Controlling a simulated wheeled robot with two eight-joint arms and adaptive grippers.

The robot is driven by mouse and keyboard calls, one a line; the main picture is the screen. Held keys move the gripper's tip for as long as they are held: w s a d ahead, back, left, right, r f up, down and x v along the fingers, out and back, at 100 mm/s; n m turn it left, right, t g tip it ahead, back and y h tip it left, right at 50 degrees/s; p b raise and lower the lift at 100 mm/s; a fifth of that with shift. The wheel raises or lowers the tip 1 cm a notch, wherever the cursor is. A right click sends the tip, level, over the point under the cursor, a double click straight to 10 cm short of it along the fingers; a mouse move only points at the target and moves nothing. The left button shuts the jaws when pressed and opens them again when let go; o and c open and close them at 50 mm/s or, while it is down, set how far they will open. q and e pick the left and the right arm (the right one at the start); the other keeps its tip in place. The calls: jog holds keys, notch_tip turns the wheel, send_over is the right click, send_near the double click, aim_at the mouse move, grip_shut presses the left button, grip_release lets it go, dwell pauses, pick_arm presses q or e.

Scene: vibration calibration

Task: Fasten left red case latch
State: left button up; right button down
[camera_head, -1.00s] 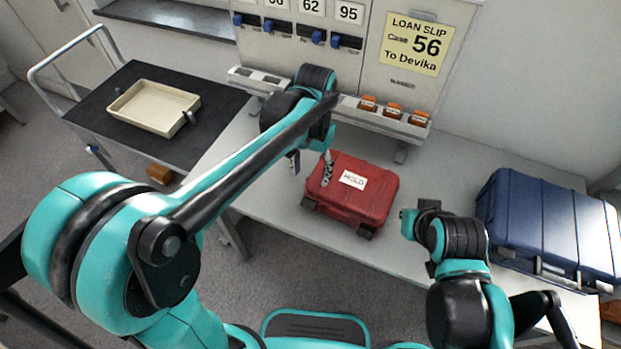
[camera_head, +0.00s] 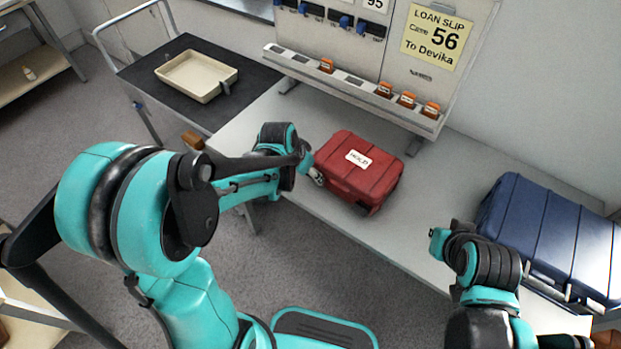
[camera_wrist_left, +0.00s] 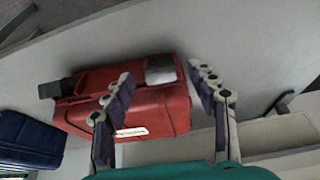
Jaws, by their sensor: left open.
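The red case (camera_head: 375,182) lies closed on the table with a white HOLD label (camera_head: 358,159) on top. My left gripper (camera_head: 314,174) is at the left front end of the case. In the left wrist view my left gripper (camera_wrist_left: 162,95) is open, its fingers apart over the red case (camera_wrist_left: 135,108). A pale grey latch (camera_wrist_left: 160,70) shows near the gap between the fingers, and a dark latch (camera_wrist_left: 56,88) shows farther left. Whether a finger touches the case is unclear. My right gripper (camera_head: 438,241) is right of the case; its fingers cannot be made out.
A blue case (camera_head: 550,230) stands on the right of the table. A rack (camera_head: 350,90) with several orange items runs along the back. A cream tray (camera_head: 196,77) sits on a dark cart (camera_head: 160,72) at left. Bare tabletop lies between the two cases.

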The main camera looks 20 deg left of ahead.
pick_arm(q)
jog(key=shift+x, duration=1.15)
jog(key=c, duration=1.2)
jog(key=shift+o, duration=0.2)
jog(key=shift+w+d+r+g+y+p, duration=0.2)
jog(key=shift+w+r+g+y+p, duration=0.15)
jog(key=shift+g, duration=0.45)
jog(key=shift+w+d+r+g+y, duration=0.15)
jog(key=shift+w+g+y, duration=0.25)
jog(key=shift+g, duration=0.6)
jog(key=shift+w+g+y, duration=0.1)
jog(key=shift+g+y, duration=0.25)
jog(key=shift+g, duration=0.45)
jog(key=o, duration=1.2)
jog(key=shift+c, duration=0.2)
